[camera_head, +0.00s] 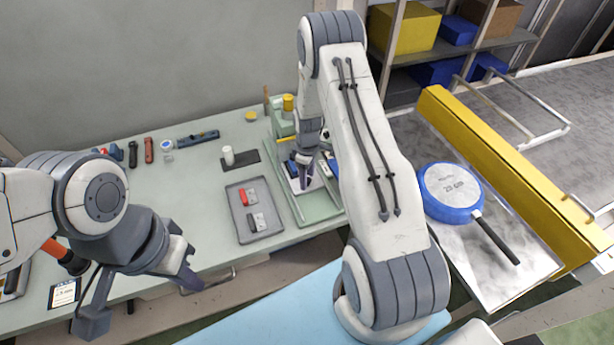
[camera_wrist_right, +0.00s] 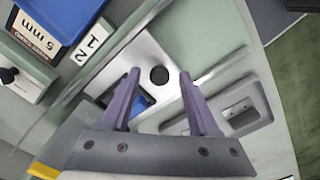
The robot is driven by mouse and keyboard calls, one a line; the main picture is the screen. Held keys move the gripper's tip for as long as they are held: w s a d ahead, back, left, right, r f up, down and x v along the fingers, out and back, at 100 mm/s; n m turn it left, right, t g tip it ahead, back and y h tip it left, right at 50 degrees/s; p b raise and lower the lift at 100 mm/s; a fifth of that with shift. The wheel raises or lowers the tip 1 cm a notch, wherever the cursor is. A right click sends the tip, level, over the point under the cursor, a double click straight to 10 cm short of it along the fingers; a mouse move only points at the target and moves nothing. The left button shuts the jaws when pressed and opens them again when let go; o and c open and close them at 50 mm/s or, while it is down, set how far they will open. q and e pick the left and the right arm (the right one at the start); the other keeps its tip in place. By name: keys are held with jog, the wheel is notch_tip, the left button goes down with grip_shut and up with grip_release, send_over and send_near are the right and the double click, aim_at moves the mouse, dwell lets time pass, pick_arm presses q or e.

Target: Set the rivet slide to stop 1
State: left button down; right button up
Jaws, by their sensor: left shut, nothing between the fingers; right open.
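The fixture that seems to hold the rivet slide is a pale green frame (camera_head: 319,209) at the right end of the bench. In the right wrist view it has a silver plate (camera_wrist_right: 180,60) with a round black spot (camera_wrist_right: 159,75), and a white label reading 1 and 2 (camera_wrist_right: 92,45). My right gripper (camera_head: 305,183) is over this fixture; its purple fingers (camera_wrist_right: 157,80) are open on either side of the black spot, holding nothing. A blue part (camera_wrist_right: 143,103) shows beside one finger. Which stop the slide is at cannot be told. My left gripper (camera_head: 192,279) is shut and empty, near the bench's front edge.
A grey tray (camera_head: 233,197) with red and grey parts lies left of the fixture. A blue pan (camera_head: 450,190) sits on the metal surface at right, near a yellow rail (camera_head: 510,170).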

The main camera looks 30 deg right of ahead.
notch_tip(320, 180, up, 10)
jog(key=b, duration=0.2)
jog(key=shift+r+b, duration=0.25)
jog(key=shift+b, duration=0.1)
